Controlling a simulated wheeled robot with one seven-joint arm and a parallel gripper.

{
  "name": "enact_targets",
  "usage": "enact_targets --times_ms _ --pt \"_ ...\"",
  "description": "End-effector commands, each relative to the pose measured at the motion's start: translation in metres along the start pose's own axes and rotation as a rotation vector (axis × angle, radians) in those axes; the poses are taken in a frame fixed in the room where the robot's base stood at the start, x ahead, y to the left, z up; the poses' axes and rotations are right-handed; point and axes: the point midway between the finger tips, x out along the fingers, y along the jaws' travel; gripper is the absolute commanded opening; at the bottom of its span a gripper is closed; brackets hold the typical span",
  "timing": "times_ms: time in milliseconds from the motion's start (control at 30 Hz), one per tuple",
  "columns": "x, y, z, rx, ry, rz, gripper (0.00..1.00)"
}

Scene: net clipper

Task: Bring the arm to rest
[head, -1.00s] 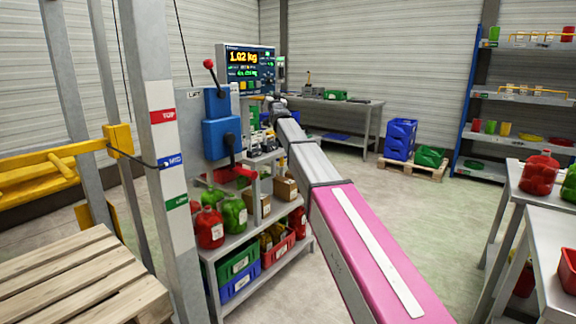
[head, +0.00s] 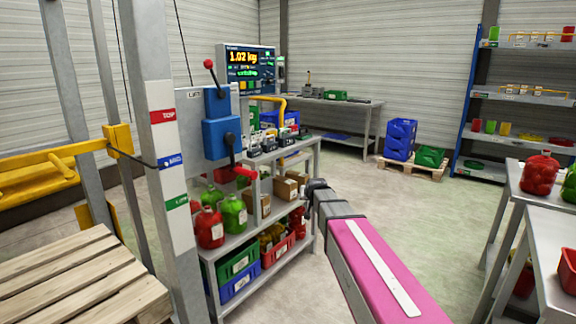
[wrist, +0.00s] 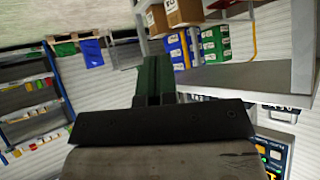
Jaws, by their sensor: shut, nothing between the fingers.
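My arm (head: 372,262), with a pink link and a grey section, reaches from the bottom of the head view toward the middle. It ends in a dark joint near the right end of the grey shelf unit. My gripper is hidden in the head view. In the wrist view my gripper (wrist: 154,68) shows as dark fingers pressed together. They are shut and empty, and nothing is seen touching them. The wrist picture is turned over, with the floor at the top.
The shelf unit (head: 228,242) holds jugs, boxes and crates, close left of my arm. A lift post (head: 160,150) with a blue lever box (head: 221,138) and wooden pallet (head: 75,280) stand left. Tables with a red jug (head: 539,174) stand right. Floor between is open.

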Motion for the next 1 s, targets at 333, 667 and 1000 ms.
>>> enact_targets --times_ms 333,667,1000 --pt "-0.073 0.067 0.215 -0.001 -0.516 0.079 0.00" --pt "-0.149 0.093 0.331 0.012 -0.863 0.100 0.00" --pt "-0.156 0.095 0.341 0.014 -0.902 0.100 0.00"
